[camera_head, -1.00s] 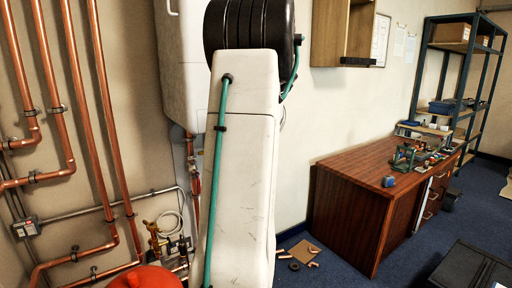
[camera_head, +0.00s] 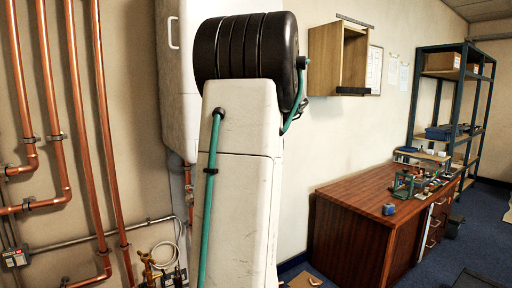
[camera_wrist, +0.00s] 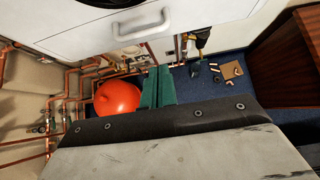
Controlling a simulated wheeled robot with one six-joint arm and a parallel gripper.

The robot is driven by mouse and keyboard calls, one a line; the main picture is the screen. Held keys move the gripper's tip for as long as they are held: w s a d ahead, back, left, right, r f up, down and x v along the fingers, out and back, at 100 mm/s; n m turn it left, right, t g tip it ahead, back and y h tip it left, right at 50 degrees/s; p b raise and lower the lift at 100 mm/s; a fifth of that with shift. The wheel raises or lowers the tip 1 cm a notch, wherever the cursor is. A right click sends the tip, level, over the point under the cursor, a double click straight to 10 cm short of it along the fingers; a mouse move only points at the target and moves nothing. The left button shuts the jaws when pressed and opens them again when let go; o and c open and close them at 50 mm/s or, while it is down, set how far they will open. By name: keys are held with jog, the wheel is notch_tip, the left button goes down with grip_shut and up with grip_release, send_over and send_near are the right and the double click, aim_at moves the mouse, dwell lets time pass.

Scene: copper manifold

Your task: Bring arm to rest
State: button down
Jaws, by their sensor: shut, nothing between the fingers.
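My gripper (camera_wrist: 157,75) shows in the wrist view as two dark green fingers side by side, closed together with nothing between them. It points toward the floor and wall base, beside a round orange-red vessel (camera_wrist: 116,98) in the picture; I cannot tell the distance. My arm (camera_head: 235,190) stands upright in the head view, with a white link, a green hose and a black ribbed joint at the top. The gripper itself is not seen in the head view.
Copper pipes (camera_head: 70,130) run along the left wall. A white wall unit (camera_head: 178,80) is behind my arm. A wooden desk (camera_head: 350,235) with small items stands at right, below an open wall cabinet (camera_head: 338,60); a metal shelf (camera_head: 450,110) is behind. Cardboard (camera_wrist: 232,70) lies on the blue floor.

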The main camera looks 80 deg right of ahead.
jog(key=v, duration=0.3)
jog(key=shift+r, duration=0.55)
jog(key=shift+w, duration=0.1)
